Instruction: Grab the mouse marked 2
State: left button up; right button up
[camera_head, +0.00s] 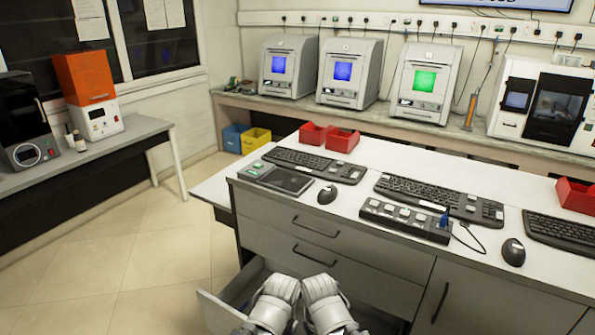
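One black computer mouse (327,194) lies on the white counter, right of a dark flat pad. A second black mouse (513,252) lies farther right, beside a keyboard. I cannot read a number on either mouse. The white ends of my two arms show side by side at the bottom middle, my left one (283,289) and my right one (321,290). Both are in front of the counter's drawers, below the counter top and apart from both mice. I cannot make out fingers or anything held.
Black keyboards (315,165), a dark pad (285,180), a power strip (405,220) with a blue plug and red bins (342,140) stand on the counter. A lower drawer (225,305) is pulled open near my arms. Floor at left is clear.

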aim_at(328, 195)
jog(key=i+l+z, duration=0.15)
jog(key=l+z, duration=0.2)
jog(key=i+l+z, duration=0.15)
jog(key=z, duration=0.15)
jog(key=i+l+z, duration=0.2)
jog(key=z, duration=0.15)
jog(key=l, duration=0.15)
